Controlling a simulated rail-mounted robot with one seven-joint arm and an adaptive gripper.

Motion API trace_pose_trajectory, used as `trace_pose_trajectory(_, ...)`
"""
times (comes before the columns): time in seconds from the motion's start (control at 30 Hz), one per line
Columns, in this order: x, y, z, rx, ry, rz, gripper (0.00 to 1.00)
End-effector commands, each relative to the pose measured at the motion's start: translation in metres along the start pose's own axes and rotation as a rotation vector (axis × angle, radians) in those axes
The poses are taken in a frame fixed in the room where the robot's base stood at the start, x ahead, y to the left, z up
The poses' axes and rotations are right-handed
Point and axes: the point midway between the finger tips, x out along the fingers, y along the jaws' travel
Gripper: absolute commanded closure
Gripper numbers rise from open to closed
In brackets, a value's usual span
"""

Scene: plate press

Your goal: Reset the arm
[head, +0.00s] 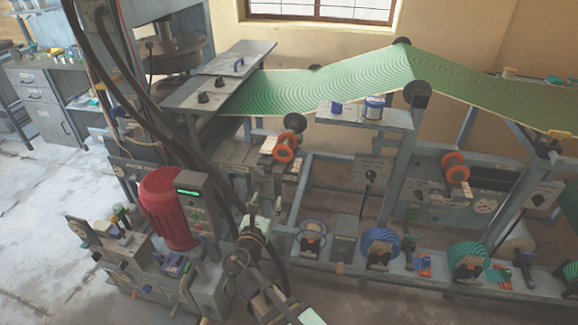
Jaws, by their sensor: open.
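My arm rises from the bottom middle of the head view, in front of the machine. My gripper (265,203) is at its upper end, small and dark against the machine frame. Its fingers look apart, with nothing visible between them. It is to the right of the red motor (168,207) and below the orange-red roller (286,146). I cannot tell how far it is from the machine parts behind it.
The press (170,48) with its grey plate table (213,78) stands upper left. A green patterned web (330,83) runs right from it. Blue (380,247) and teal (468,262) spools sit low on the right. Black cables hang close to my arm. Clear floor (40,240) lies left.

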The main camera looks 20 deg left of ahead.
Motion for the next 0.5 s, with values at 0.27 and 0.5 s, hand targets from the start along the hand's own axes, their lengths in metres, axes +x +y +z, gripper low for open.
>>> trace_pose_trajectory(0.27,0.000,-0.006,-0.005,0.175,0.023,-0.030,0.42)
trace_pose_trajectory(0.5,-0.014,-0.049,-0.086,0.714,0.247,-0.275,0.42)
